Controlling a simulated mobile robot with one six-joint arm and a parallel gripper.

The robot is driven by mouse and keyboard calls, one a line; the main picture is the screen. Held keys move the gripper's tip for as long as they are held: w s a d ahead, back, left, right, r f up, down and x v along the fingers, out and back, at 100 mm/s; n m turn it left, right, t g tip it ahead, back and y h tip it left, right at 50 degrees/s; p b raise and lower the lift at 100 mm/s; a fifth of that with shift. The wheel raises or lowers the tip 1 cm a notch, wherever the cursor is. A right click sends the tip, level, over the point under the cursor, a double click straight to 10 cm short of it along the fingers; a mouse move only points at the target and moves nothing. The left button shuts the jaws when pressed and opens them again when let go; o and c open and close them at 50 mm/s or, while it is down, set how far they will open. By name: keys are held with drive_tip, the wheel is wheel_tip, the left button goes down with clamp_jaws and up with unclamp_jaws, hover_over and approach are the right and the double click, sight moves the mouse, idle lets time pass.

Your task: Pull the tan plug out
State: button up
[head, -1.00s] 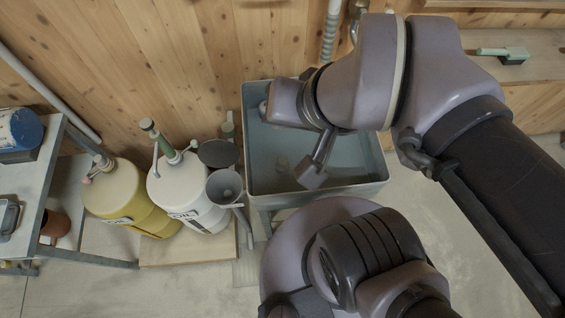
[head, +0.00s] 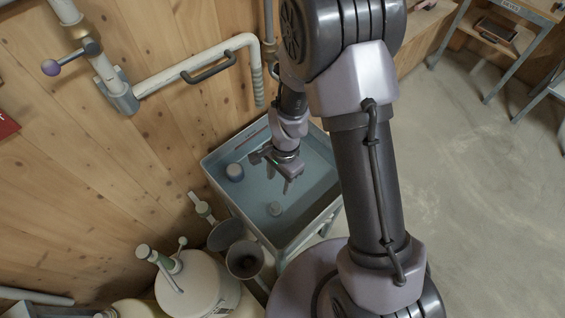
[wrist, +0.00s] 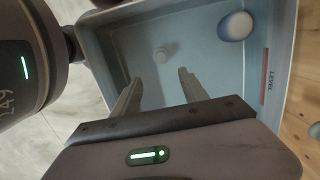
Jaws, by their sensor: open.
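A small pale round plug (head: 274,208) stands on the floor of the blue-grey basin (head: 318,213). It looks more grey-white than tan here. In the wrist view the plug (wrist: 162,54) is beyond the fingertips, roughly centred between them. My gripper (head: 288,186) is over the basin and points down. In the wrist view its two fingers (wrist: 160,77) are apart with nothing between them. The gripper is above the plug and not touching it.
A white and blue round object (head: 235,172) is at the basin's wall side; it also shows in the wrist view (wrist: 236,26). White pipes (head: 190,68) run along the wooden wall.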

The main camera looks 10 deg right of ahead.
sight(276, 205)
drive_tip(key=f+b, duration=0.2)
drive_tip(key=f, duration=0.3)
drive_tip(key=a+f+b, duration=0.1)
drive_tip(key=f+b, duration=0.2)
drive_tip(key=f, duration=0.3)
drive_tip(key=s+f+b, duration=0.1)
drive_tip(key=f+b, duration=0.2)
drive_tip(key=f, duration=0.2)
drive_tip(key=shift+a+f, duration=0.3)
drive_tip(key=shift+f, duration=0.05)
drive_tip(key=shift+r, duration=0.1)
clamp_jaws()
